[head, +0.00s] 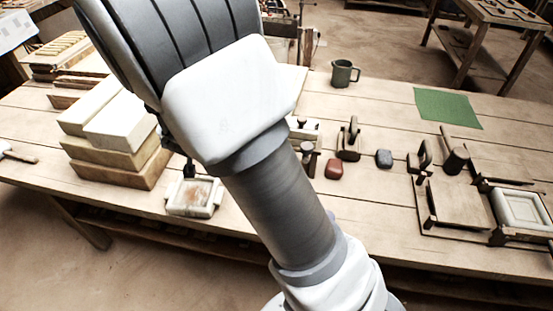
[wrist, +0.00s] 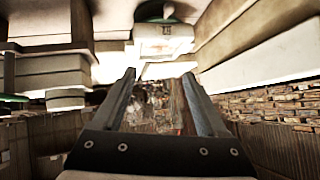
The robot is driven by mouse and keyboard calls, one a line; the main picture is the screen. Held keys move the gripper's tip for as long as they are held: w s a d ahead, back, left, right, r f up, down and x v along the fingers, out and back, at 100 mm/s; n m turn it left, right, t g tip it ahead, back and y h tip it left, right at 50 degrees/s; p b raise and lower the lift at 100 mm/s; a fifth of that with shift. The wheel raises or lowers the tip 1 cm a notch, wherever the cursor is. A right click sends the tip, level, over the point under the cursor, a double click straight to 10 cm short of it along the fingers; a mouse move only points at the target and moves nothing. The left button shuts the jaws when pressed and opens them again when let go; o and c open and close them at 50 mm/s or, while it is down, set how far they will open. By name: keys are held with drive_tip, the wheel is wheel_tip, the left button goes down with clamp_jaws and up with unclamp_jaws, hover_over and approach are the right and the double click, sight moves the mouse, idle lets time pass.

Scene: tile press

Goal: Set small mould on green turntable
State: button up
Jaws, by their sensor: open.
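A small cream mould (head: 195,196) with a reddish-brown inside lies near the table's front edge, left of my arm, in the head view. A narrow dark part is just behind and above it; I cannot tell whether it belongs to my gripper. In the wrist view my gripper (wrist: 157,82) is open, with nothing clearly held between its two fingers. A rounded green thing (wrist: 165,19) shows at the top of that view, above a pale block (wrist: 165,42). I cannot tell whether it is the green turntable. No turntable is clear in the head view, where my arm hides the middle.
Stacked pale blocks (head: 110,140) stand left of the mould. A brown block (head: 334,169) and a dark block (head: 384,158) sit mid-table. A larger framed mould (head: 522,207) is at right.

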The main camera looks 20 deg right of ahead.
drive_tip(key=s+r+n+g+y, duration=0.2)
drive_tip(key=s+r+n+y, duration=0.3)
drive_tip(key=s+r, duration=0.85)
drive_tip(key=s+d+h, duration=0.1)
drive_tip(key=s+d, duration=0.2)
drive_tip(key=s, duration=0.3)
drive_tip(key=s+d+r+g, duration=0.1)
drive_tip(key=s+d, duration=0.2)
drive_tip(key=s, duration=0.3)
drive_tip(key=s+d+r+n+g+h, duration=0.1)
drive_tip(key=s+d, duration=0.1)
drive_tip(key=s, duration=0.4)
drive_tip(key=shift+d+h, duration=0.3)
drive_tip(key=shift+d, duration=0.1)
drive_tip(key=shift+r, duration=0.15)
wheel_tip(320, 180, up, 8)
drive_tip(key=p, duration=0.8)
